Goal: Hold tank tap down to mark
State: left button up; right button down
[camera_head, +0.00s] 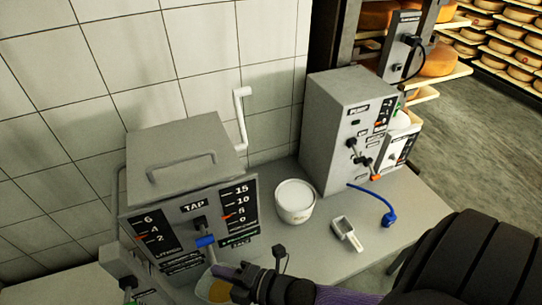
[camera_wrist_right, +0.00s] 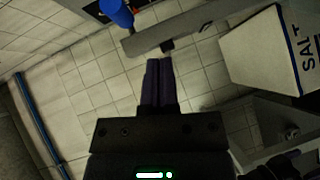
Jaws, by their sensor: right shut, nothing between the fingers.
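The grey tank (camera_head: 190,150) stands on the bench against the tiled wall, with a TAP label on its front. Its blue-handled tap (camera_head: 205,241) sticks out below the label; a blue piece, likely the tap handle (camera_wrist_right: 117,12), shows at the top of the right wrist view. The left scale (camera_head: 150,232) has an orange pointer a little above its lower end. The right scale (camera_head: 238,212) has an orange pointer near 5. My right gripper (camera_head: 222,271) is shut and empty, just below the tap handle; its closed fingers (camera_wrist_right: 158,82) show in the wrist view, apart from the blue piece.
A bowl with yellow contents (camera_head: 216,291) is partly hidden beneath my right gripper. A white tub (camera_head: 295,202) and a small scoop (camera_head: 346,233) stand to the right. A grey PUMP box (camera_head: 345,130) stands behind them. A white SALT container (camera_wrist_right: 270,55) shows in the wrist view.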

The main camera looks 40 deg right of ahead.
pick_arm(q)
jog(key=shift+w+d+r+p, duration=0.15)
jog(key=shift+w+r+p, duration=0.1)
jog(key=shift+r+p, duration=0.45)
pick_arm(e)
jog(key=v, duration=0.9)
jog(key=shift+d+r, duration=0.4)
jog(key=shift+r, duration=0.1)
pick_arm(q)
jog(key=shift+r, duration=0.1)
pick_arm(e)
jog(key=shift+s, duration=0.2)
pick_arm(q)
jog(key=shift+s+a, duration=0.1)
jog(key=shift+a, duration=0.1)
